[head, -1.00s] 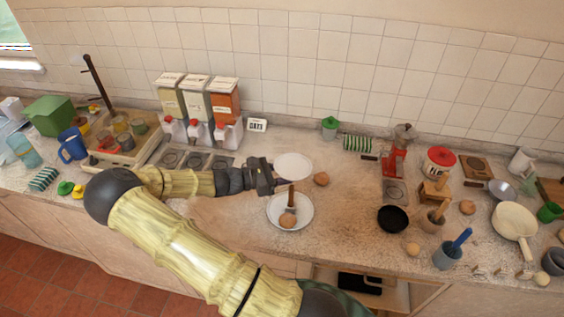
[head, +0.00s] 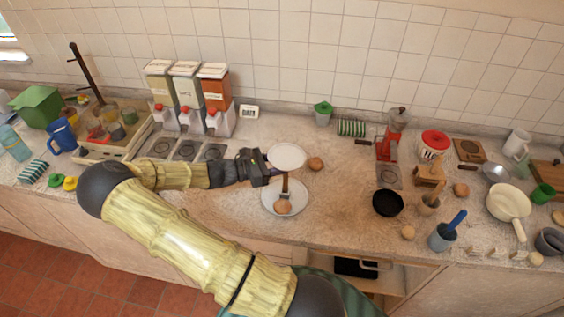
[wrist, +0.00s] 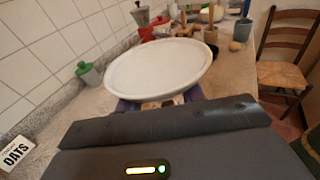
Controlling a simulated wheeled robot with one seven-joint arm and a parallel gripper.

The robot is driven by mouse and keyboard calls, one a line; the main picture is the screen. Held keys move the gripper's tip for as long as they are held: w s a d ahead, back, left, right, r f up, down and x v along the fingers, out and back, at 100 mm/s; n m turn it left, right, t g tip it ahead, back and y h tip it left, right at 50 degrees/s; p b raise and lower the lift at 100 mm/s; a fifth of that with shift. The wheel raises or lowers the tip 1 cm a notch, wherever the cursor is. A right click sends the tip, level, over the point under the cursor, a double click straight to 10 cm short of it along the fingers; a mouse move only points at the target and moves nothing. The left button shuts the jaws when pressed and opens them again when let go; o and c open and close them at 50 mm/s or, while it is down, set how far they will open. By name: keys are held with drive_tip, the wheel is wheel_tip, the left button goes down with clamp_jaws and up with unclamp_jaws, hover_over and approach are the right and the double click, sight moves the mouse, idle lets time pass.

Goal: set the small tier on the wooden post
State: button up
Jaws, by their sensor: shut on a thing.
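The small tier (head: 286,157), a round white plate, is held by my gripper (head: 266,167) at its near-left edge in the head view. It hangs above the counter, just beyond the wooden post (head: 284,186) in the picture. The brown post stands at the middle of a larger white plate (head: 268,205), with a round brown piece at its lower end. In the wrist view the small tier (wrist: 158,70) fills the upper middle, nearly level, with my gripper's fingers (wrist: 160,103) at its near rim. The tier hides the post there.
A brown ball (head: 315,163) lies to the right of the tier. A black pan (head: 388,203) and a red coffee grinder (head: 390,150) stand further right. Dispensers (head: 188,95) and an oats sign (head: 249,112) stand behind. The counter around the large plate is mostly clear.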

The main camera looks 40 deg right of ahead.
drive_tip(key=shift+f+b, duration=1.4)
drive_tip(key=shift+f, duration=1.3)
drive_tip(key=o, duration=1.2)
drive_tip(key=b+v, duration=0.4)
drive_tip(key=v, duration=1.3)
drive_tip(key=shift+a, duration=0.2)
drive_tip(key=shift+f, duration=0.1)
